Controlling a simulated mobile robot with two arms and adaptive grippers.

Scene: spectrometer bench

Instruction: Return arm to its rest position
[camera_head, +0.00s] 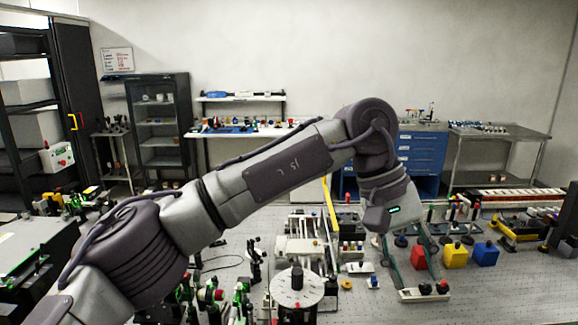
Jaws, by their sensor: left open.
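My left arm (290,165) comes in from the lower left, crosses the middle of the view and bends down at the wrist. My left gripper (411,272) points down over the bench, its two thin fingers spread apart and nothing seen held between them. A red block (418,258) shows between the fingers in the picture; I cannot tell its distance from them. A small white plate with dark knobs (425,294) lies just below the fingertips, and I cannot tell whether they touch it. My right gripper is not in view.
A yellow block (455,256) and a blue block (485,254) stand right of the gripper. A round metal platform (297,286) and optical parts crowd the bench left of it. The perforated bench top (510,295) is clear at the lower right.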

